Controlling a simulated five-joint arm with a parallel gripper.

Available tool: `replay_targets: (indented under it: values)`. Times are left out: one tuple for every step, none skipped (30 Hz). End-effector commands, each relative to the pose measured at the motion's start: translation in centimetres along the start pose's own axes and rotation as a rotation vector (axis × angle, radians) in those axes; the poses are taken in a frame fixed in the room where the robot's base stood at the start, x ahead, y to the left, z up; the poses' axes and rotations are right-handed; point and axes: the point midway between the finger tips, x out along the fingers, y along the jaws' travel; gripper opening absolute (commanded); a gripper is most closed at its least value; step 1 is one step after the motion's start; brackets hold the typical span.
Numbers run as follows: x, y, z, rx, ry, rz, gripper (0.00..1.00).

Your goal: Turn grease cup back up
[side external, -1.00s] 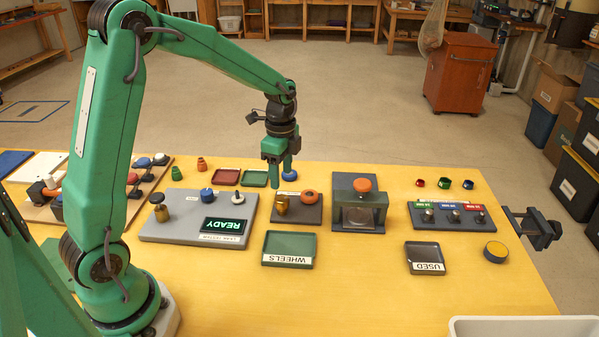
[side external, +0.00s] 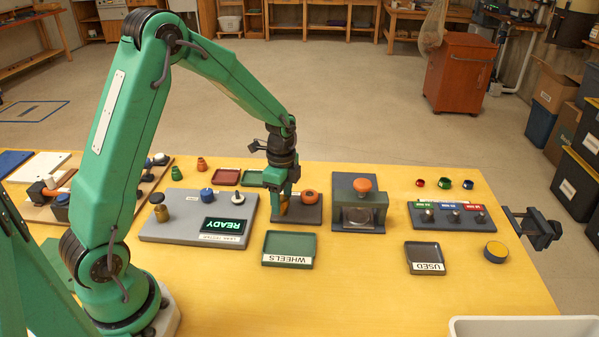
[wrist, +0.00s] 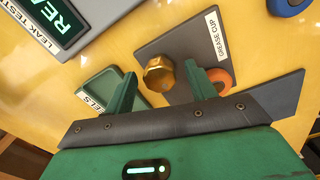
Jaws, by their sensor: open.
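The grease cup plate (side external: 304,216) is a dark grey board on the table, and its "GREASE CUP" label shows in the wrist view (wrist: 216,36). A brass cup with a hex-shaped top (wrist: 159,74) stands on it. An orange round part (side external: 310,193) sits to its right on the same plate; in the wrist view it is partly hidden behind a finger (wrist: 222,77). My gripper (side external: 283,203) is open and pointing down over the brass cup. In the wrist view the cup appears between the two green fingers; I cannot tell whether either touches it.
The grey leak test board (side external: 175,232) with its READY display (side external: 223,225) stands to the left. The green WHEELS tray (side external: 290,245) is in front. A press-like fixture with an orange knob (side external: 362,185) stands to the right.

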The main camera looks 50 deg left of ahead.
Motion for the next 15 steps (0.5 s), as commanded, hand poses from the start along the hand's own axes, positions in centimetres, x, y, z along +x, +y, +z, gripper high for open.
replay_targets:
  values:
    - [0.03, 0.01, 0.00, 0.000, 0.000, 0.000, 0.56]
    - [0.03, 0.01, 0.00, 0.000, 0.000, 0.000, 0.56]
    - [0.02, 0.01, 0.00, 0.000, 0.000, 0.000, 0.56]
    - [0.02, 0.01, 0.00, 0.000, 0.000, 0.000, 0.56]
    - [0.01, 0.01, 0.00, 0.000, 0.000, 0.000, 0.56]
    - [0.01, 0.01, 0.00, 0.000, 0.000, 0.000, 0.52]
    - [0.01, 0.01, 0.01, 0.000, 0.000, 0.000, 0.46]
    - [0.01, 0.01, 0.01, 0.000, 0.000, 0.000, 0.40]
    - [0.00, 0.01, 0.01, 0.000, 0.000, 0.000, 0.32]
    - [0.00, 0.01, 0.01, 0.000, 0.000, 0.000, 0.26]
    - [0.00, 0.01, 0.01, 0.000, 0.000, 0.001, 0.21]
    - [-0.01, 0.01, 0.01, 0.000, 0.000, 0.001, 0.13]
    - [-0.01, 0.01, 0.01, 0.000, 0.000, 0.001, 0.11]
    - [-0.01, 0.01, 0.01, 0.000, 0.000, 0.001, 0.11]
    - [-0.01, 0.01, 0.01, 0.000, 0.000, 0.001, 0.11]
